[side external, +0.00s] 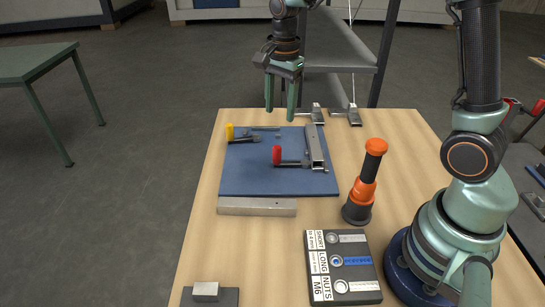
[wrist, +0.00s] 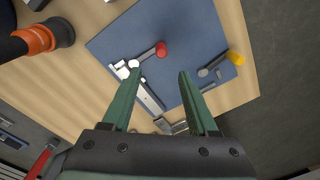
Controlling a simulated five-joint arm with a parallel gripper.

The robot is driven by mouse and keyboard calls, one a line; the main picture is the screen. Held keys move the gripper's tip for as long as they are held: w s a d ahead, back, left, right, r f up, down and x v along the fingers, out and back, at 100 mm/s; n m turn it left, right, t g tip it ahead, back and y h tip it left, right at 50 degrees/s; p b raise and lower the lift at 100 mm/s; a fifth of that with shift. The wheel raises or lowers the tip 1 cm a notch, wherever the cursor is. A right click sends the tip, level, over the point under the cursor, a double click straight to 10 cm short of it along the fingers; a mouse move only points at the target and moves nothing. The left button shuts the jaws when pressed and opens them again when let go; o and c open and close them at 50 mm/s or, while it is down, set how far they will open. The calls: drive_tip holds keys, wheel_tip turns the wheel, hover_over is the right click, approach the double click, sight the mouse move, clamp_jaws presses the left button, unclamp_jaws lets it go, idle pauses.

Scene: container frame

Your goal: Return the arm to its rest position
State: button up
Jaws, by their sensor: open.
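My gripper (side external: 282,92) hangs above the far end of the wooden table, fingers pointing down. Its two green fingers are apart with nothing between them. In the wrist view the gripper (wrist: 155,90) is also open and empty, above the blue mat (wrist: 120,38). The blue mat (side external: 260,178) lies on the table and carries a metal bar clamp with a red handle (side external: 277,155) and a smaller clamp with a yellow handle (side external: 230,131). The red handle (wrist: 161,49) and yellow handle (wrist: 235,57) also show in the wrist view.
A black and orange cylinder tool (side external: 366,180) stands upright right of the mat. A dark nut box (side external: 318,292), a metal bar (side external: 257,207) and a small metal block (side external: 206,290) lie nearer. Metal clamps (side external: 318,115) sit at the far edge. A grey shelf (side external: 340,40) stands behind.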

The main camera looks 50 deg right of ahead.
drive_tip(key=s+a+r+n+t, duration=0.1)
drive_tip(key=s+r+n+t, duration=0.4)
drive_tip(key=s+n, duration=0.8)
wheel_tip(320, 180, up, 3)
drive_tip(key=n, duration=0.3)
drive_tip(key=shift+s+f+n, duration=0.2)
drive_tip(key=shift+n, duration=0.1)
